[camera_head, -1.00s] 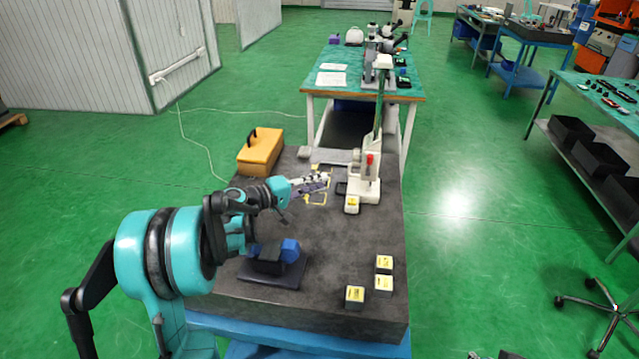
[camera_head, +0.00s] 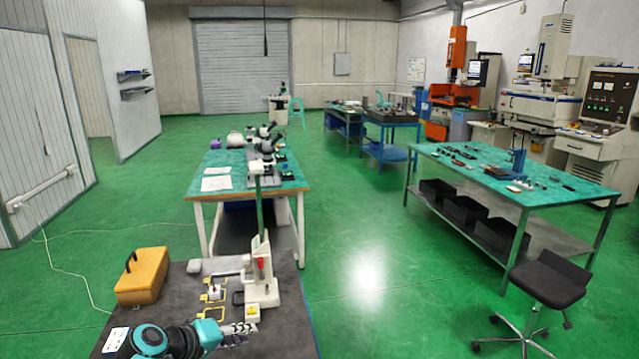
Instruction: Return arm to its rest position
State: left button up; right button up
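My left arm, teal and black, comes in at the bottom left over the dark granite bench (camera_head: 290,335). Its gripper (camera_head: 238,333) is low in the picture, in front of a small white block with a yellow top (camera_head: 253,310). I cannot tell whether its fingers are open or shut; nothing is clearly seen between them. A small whitish piece (camera_head: 215,292) lies within yellow outlines on the bench, beyond the gripper and apart from it. My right gripper is not in view.
A white stand with a red part (camera_head: 262,275) and an orange case (camera_head: 142,276) are on the bench. Beyond stand a green-topped table (camera_head: 215,170) with a microscope, another green table (camera_head: 510,172) at right and a black stool (camera_head: 548,280). Green floor between is clear.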

pick_arm(q)
jog(key=s+d+f+m+y, duration=0.1)
jog(key=s, duration=0.3)
jog(key=s+d+m+g+y, duration=0.1)
jog(key=s, duration=0.3)
jog(key=s+f+y, duration=0.1)
jog(key=s, duration=0.3)
jog(key=shift+d+f+m+g, duration=0.3)
jog(key=shift+d+m+g, duration=0.1)
jog(key=s+a+f+m+y, duration=0.2)
jog(key=s+f+m+y, duration=0.1)
jog(key=s, duration=0.6)
jog(key=shift+a, duration=0.2)
dwell(0.5)
grip_shut()
